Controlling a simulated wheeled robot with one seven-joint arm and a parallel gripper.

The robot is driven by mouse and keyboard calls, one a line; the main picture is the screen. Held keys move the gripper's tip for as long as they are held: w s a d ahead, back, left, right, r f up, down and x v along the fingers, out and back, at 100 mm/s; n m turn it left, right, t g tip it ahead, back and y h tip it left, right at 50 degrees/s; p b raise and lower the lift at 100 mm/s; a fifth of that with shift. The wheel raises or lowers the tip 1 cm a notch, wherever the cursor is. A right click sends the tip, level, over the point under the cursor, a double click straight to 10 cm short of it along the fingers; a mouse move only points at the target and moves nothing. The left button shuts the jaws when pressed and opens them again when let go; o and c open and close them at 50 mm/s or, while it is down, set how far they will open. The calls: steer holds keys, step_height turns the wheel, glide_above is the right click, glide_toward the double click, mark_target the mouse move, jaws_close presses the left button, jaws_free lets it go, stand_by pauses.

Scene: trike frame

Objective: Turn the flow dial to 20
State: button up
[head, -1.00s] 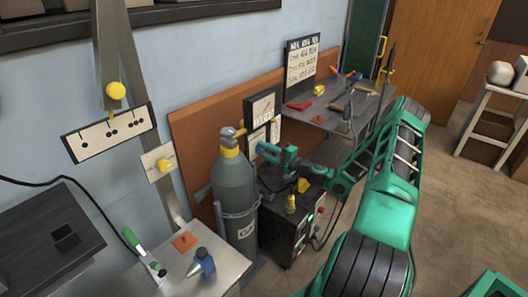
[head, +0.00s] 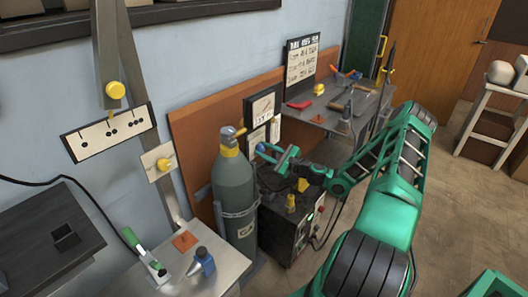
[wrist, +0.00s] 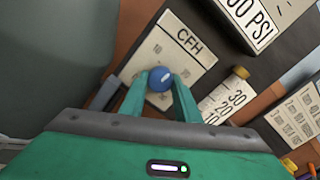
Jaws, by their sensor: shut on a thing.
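The flow dial (wrist: 160,78) is a round blue knob with a short pale mark on its face. It sits on a cream plate (wrist: 172,50) lettered CFH, with small numbers partly hidden. In the wrist view my gripper (wrist: 161,82) has one green finger on each side of the dial and is shut on it. In the head view my gripper (head: 266,151) is at the wall panel behind the gas cylinder, and only a bit of the blue dial (head: 260,147) shows. A strip (wrist: 224,103) marked 30, 20, 10 stands to the right of the dial.
The grey gas cylinder (head: 234,180) stands close left of my gripper. A dark machine (head: 286,225) with yellow knobs sits below my arm. A PSI sign (wrist: 252,18) and a small yellow-brown knob (wrist: 241,72) are near the plate.

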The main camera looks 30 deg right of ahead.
steer(key=shift+d+f+m, duration=0.1)
steer(key=shift+m, duration=2)
steer(key=shift+d+f+m, duration=0.1)
steer(key=shift+m, duration=2)
steer(key=o, duration=1)
steer(key=shift+o, duration=0.2)
steer(key=shift+a+r, duration=0.1)
steer(key=shift+a, duration=0.05)
steer(key=v, duration=1)
steer(key=shift+s, duration=0.4)
